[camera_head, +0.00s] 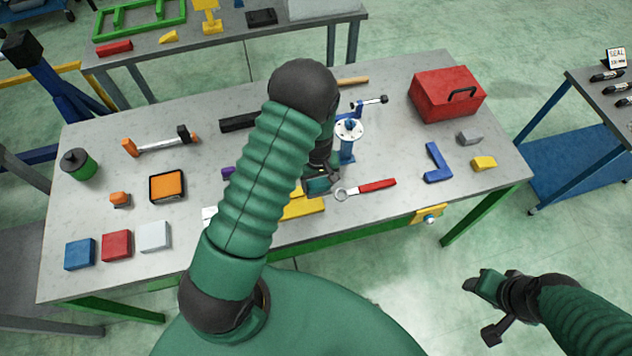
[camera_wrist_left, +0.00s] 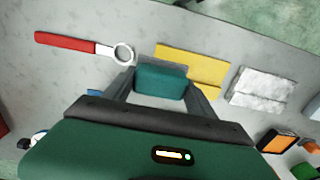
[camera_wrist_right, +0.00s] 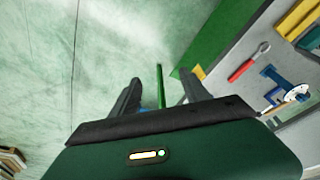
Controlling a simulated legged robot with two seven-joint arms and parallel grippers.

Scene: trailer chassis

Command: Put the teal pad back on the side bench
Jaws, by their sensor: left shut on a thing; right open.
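The teal pad (camera_wrist_left: 160,82) is held between the two fingers of my left gripper (camera_wrist_left: 162,90) in the left wrist view. In the head view the pad (camera_head: 319,186) shows small, next to a yellow block, at the front middle of the grey workbench (camera_head: 290,235); my left arm partly hides it. I cannot tell whether it touches the bench. My right gripper (camera_wrist_right: 160,92) is open and empty, over the floor in front of the workbench. Two other benches show: one at the back (camera_head: 270,35) and one at the right (camera_head: 590,82); neither is labelled as the side bench.
A wrench with a red handle (camera_head: 370,187) and a yellow block (camera_head: 303,207) lie close to the left gripper. A blue stand (camera_head: 348,150) is just behind. A red toolbox (camera_head: 440,95) stands at the right. Several small blocks line the left front.

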